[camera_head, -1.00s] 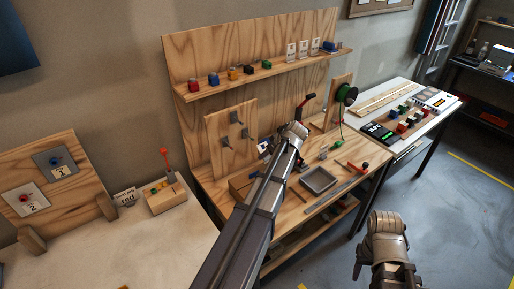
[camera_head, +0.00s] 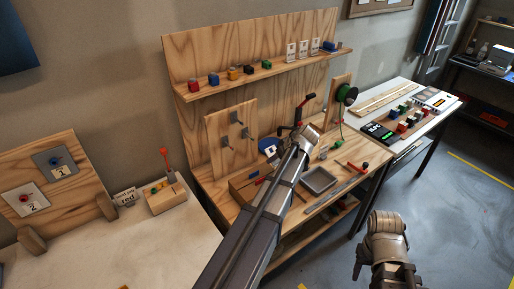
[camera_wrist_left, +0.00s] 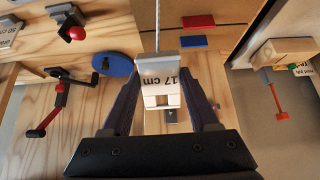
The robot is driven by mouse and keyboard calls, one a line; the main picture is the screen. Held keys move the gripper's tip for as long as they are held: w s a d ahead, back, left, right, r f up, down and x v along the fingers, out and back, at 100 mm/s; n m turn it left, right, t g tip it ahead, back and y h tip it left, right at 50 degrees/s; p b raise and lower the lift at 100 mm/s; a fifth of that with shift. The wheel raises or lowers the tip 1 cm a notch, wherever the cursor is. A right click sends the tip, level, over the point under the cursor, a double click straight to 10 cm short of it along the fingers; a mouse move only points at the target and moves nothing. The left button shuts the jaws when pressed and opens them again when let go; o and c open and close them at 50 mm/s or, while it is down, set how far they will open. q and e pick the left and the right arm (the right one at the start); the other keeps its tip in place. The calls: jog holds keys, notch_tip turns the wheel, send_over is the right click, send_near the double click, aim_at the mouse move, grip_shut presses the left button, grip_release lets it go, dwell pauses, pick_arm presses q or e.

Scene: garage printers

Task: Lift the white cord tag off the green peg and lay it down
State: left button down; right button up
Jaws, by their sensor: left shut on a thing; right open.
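The white cord tag (camera_wrist_left: 160,76), printed "17 cm" and upside down in the left wrist view, sits between the fingers of my left gripper (camera_wrist_left: 161,92), which is shut on it. A thin pale cord (camera_wrist_left: 157,25) runs from the tag to the top edge of that view. In the head view the tag cannot be made out, and my left arm's end is over the wooden bench. I cannot pick out the green peg in either view. My right gripper (camera_head: 386,222) is open and empty, low at the right, away from the bench.
A grey tray (camera_head: 319,180) and small tools lie on the bench. Open floor shows at the right.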

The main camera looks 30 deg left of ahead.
pick_arm(q)
jog(key=d, duration=1.1)
jog(key=shift+s, duration=0.3)
dwell(0.7)
jog(key=shift+f, duration=0.1)
dwell(0.4)
jog(key=shift+f+b, duration=7.2)
jog(key=shift+b, duration=0.1)
jog(key=shift+f+b, duration=0.75)
jog(key=shift+c, duration=0.3)
grip_release()
jog(key=shift+r, duration=0.15)
